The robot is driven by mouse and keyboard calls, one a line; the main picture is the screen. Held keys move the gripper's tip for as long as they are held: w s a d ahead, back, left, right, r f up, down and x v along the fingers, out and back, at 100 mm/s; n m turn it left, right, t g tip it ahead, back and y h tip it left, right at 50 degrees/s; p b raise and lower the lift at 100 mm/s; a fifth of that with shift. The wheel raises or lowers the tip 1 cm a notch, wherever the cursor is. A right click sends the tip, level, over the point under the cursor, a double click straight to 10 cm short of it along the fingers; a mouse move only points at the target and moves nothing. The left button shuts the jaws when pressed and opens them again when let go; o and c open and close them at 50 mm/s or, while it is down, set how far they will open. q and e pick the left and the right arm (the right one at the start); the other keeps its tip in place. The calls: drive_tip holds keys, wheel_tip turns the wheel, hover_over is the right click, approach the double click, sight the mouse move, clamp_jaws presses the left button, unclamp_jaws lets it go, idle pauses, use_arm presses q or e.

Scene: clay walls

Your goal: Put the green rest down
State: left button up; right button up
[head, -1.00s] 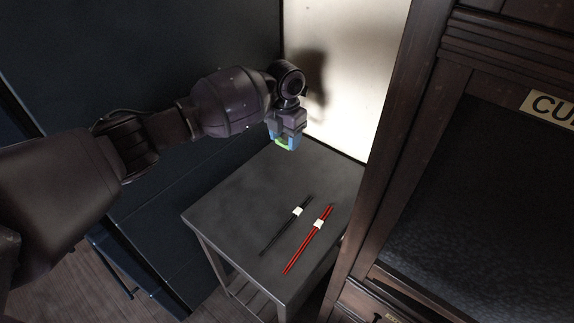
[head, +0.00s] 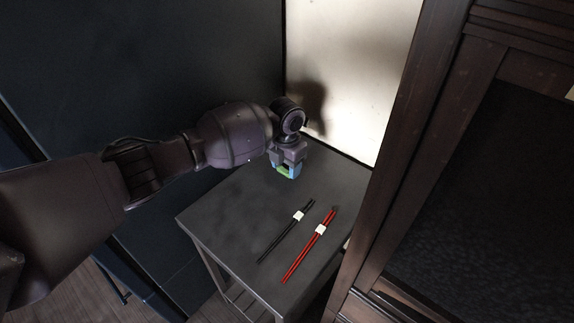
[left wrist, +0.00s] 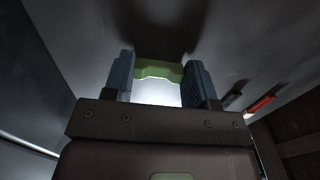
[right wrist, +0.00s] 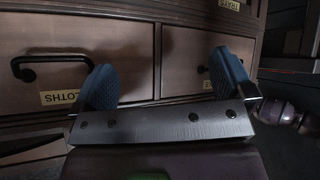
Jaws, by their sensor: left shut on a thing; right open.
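The green rest (left wrist: 159,70) is a small block that spans between the two blue fingers of my left gripper (left wrist: 160,85) in the left wrist view. My left gripper (head: 286,174) is shut on it. In the head view the green rest (head: 284,171) shows between the fingertips, low over the back part of the dark side table (head: 230,205). I cannot tell whether the rest touches the tabletop. My right gripper (right wrist: 165,85) is open and empty in the right wrist view, facing wooden drawers.
Black chopsticks (head: 284,232) and red chopsticks (head: 309,244), each with a white band, lie on the table in front of the gripper. A dark wooden cabinet (head: 400,130) stands at the right. A pale wall (head: 345,75) is behind. The table's left part is clear.

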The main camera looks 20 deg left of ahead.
sight(286, 169)
use_arm(q)
drive_tip(key=shift+f, duration=0.15)
drive_tip(key=o, duration=0.9)
use_arm(e)
drive_tip(key=shift+f, duration=0.1)
use_arm(q)
drive_tip(key=shift+r, duration=0.5)
wheel_tip(286, 169, up, 11)
drive_tip(key=p, duration=0.2)
drive_tip(key=shift+r+p, duration=0.2)
drive_tip(key=shift+p, duration=0.2)
use_arm(e)
drive_tip(key=shift+s+d+m+g, duration=0.35)
drive_tip(key=shift+s+m, duration=0.15)
drive_tip(key=shift+s, duration=0.3)
